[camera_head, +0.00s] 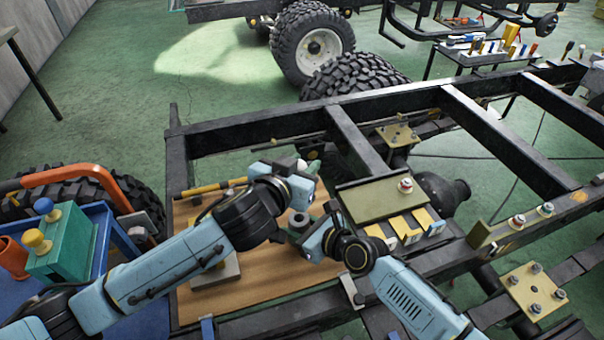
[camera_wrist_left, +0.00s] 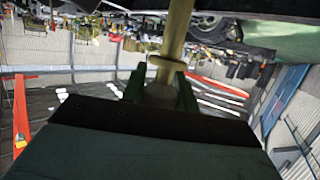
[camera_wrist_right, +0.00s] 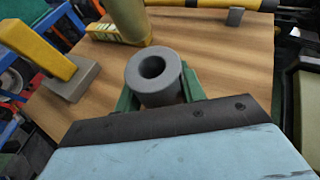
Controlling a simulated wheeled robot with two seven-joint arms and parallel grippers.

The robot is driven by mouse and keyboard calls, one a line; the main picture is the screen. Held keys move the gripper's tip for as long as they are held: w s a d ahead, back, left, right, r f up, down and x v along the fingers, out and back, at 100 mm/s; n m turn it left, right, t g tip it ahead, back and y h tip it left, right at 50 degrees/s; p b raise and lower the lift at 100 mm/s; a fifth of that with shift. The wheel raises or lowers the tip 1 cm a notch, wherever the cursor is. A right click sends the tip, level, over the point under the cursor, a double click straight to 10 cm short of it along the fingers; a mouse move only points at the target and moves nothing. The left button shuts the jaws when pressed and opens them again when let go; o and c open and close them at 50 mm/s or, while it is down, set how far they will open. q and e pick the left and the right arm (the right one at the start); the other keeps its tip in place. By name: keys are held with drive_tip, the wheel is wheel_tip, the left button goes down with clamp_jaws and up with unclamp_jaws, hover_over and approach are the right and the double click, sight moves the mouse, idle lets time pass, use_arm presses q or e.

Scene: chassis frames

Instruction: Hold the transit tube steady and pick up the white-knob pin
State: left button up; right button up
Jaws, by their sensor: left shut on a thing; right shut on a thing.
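My left gripper (camera_head: 305,172) is shut on the white-knob pin above the wooden board. In the left wrist view, the pale knob of the white-knob pin (camera_wrist_left: 160,92) sits between the green fingers, and its olive shaft with a collar runs away from them. My right gripper (camera_head: 298,232) is shut on a grey hollow tube, which looks like the transit tube (camera_wrist_right: 155,72). In the right wrist view, the tube's open bore faces up and looks empty. The tube also shows in the head view (camera_head: 299,219), close below the left gripper. Its base is hidden.
The wooden board (camera_head: 250,290) lies within the black chassis frame (camera_head: 280,115). A yellow bar (camera_head: 212,187) and a grey block (camera_wrist_right: 70,80) rest on the board. A blue bin (camera_head: 95,215) holds a teal block (camera_head: 65,258) with knobbed pins. An olive plate (camera_head: 375,196) stands right.

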drive_tip(key=o, duration=1.1)
